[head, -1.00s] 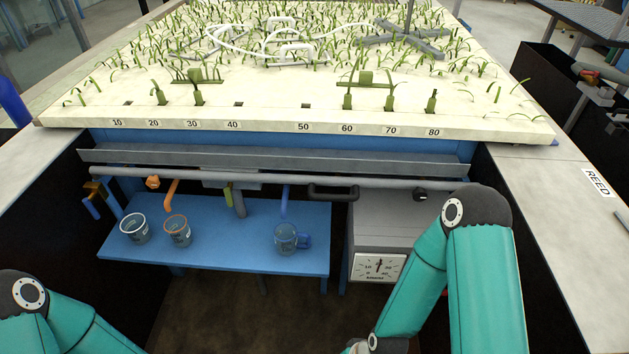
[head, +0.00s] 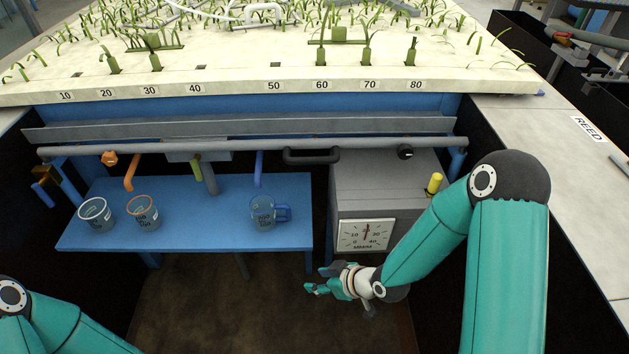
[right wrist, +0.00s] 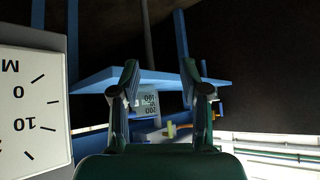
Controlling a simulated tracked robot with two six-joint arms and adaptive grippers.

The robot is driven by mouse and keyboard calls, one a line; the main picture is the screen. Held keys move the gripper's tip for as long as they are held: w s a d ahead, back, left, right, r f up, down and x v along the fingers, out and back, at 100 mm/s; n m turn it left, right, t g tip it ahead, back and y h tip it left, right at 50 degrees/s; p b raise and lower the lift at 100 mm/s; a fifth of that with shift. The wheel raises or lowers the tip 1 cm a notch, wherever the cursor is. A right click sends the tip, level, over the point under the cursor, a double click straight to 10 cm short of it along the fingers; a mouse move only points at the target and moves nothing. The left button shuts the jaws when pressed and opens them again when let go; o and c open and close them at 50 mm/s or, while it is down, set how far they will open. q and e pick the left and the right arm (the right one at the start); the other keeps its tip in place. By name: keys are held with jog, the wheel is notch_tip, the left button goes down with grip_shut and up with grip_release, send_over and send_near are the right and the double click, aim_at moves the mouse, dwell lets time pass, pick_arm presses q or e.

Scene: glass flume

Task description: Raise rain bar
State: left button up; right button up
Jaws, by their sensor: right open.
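A long grey horizontal bar (head: 240,146) runs below the planted bed's front edge; I take it to be the rain bar. A black handle (head: 311,156) sits near its middle and a dark round knob (head: 405,152) near its right end. My right gripper (head: 318,279) is open and empty, low in front of the bar, left of and below the dial box. In the right wrist view its two fingers (right wrist: 160,72) are spread, with the blue shelf beyond. My left arm shows only at the lower left; its gripper is out of view.
A blue shelf (head: 200,229) holds two clear cups (head: 96,213) (head: 142,213) and a blue-handled jug (head: 264,213). A grey box (head: 380,190) with a dial (head: 365,235) and yellow knob (head: 434,184) stands to the right. The floor before the shelf is clear.

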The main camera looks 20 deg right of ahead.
jog(key=w+d+r+n+t+y+b, duration=0.1)
jog(key=w+d+r+n+t+b, duration=0.1)
jog(key=r+n, duration=0.2)
jog(key=w+d+r+n+t+y+b, duration=0.1)
jog(key=w+d+r+n+b, duration=0.1)
jog(key=w+r+n+b, duration=0.1)
jog(key=w+d+r+n+t+y+b, duration=0.1)
jog(key=w+d+r+n+t+b, duration=0.1)
jog(key=r+n, duration=0.3)
jog(key=shift+w+d+r+n+t+b, duration=0.3)
jog(key=shift+d+n, duration=0.1)
jog(key=shift+d, duration=0.15)
jog(key=n+t, duration=0.2)
jog(key=n, duration=0.1)
send_near(317, 163)
jog(key=f+v, duration=0.1)
jog(key=v, duration=0.4)
jog(key=r, duration=0.2)
pick_arm(q)
notch_tip(317, 163, down, 11)
jog(key=shift+r, duration=0.15)
pick_arm(e)
jog(key=x, duration=1.1)
jog(key=f+x, duration=0.1)
jog(key=x, duration=0.4)
jog(key=shift+w+a, duration=0.1)
jog(key=shift+w, duration=0.05)
jog(key=shift+f, duration=0.1)
grip_shut()
